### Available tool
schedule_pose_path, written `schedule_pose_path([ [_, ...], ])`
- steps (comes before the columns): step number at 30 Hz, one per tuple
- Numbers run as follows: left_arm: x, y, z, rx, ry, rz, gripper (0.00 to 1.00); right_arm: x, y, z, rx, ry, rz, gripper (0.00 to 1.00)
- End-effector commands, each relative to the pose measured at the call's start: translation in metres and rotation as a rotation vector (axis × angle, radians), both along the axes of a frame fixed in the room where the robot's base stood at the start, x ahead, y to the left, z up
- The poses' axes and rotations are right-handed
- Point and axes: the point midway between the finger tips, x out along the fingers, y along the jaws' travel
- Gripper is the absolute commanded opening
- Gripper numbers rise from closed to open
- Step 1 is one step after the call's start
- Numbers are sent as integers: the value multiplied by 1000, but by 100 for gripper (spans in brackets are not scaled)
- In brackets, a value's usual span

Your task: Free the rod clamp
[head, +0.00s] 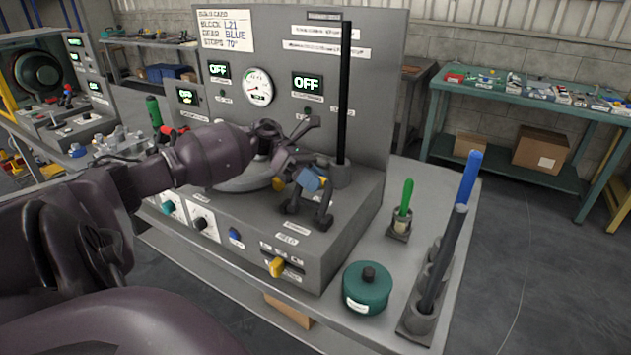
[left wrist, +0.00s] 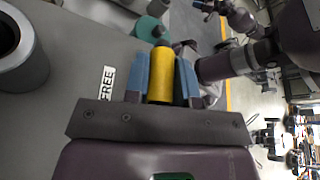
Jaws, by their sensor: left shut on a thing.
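The tall black rod (head: 345,90) stands upright in a grey collar (head: 340,174) on the console top. The collar is likely the round grey part (left wrist: 22,55) in the left wrist view. My left gripper (head: 312,190) is low over the console beside the collar. In the left wrist view its blue-padded fingers (left wrist: 162,78) are shut on a yellow handle (left wrist: 161,72), with a FREE label (left wrist: 106,82) next to it. The rest of the clamp lever is hidden. A purple arm part at the top of that view may be my right gripper (left wrist: 206,8), too small to read.
A yellow lever (head: 277,267) sits on the console's front. A teal lidded pot (head: 367,290), a green-handled piece (head: 405,200) and a rack holding blue (head: 467,178) and grey (head: 444,255) rods stand right on the bench. The console's back panel (head: 300,40) rises behind the gripper.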

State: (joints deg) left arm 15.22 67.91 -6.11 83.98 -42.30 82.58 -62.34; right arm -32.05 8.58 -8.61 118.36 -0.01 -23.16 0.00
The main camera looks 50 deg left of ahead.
Motion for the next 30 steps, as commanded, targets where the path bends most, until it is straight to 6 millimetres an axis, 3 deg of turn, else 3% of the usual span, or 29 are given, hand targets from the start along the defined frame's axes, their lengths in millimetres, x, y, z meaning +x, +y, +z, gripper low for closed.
schedule_pose_path([
  [4,1,1,0,0,0,3,0,-3,0,-2,3,8,-4,43],
  [5,1,1,0,0,0,3,29,-4,0,-3,4,9,-5,43],
  [9,0,0,0,0,-1,2,49,-7,1,-4,5,15,-9,43],
  [20,0,0,5,1,-2,1,49,-7,0,-4,5,14,-9,43],
  [26,0,0,32,3,-5,0,49,-4,-1,1,2,4,-4,43],
  [30,0,0,61,3,-6,0,49,-1,-1,3,-2,-2,-1,43],
])
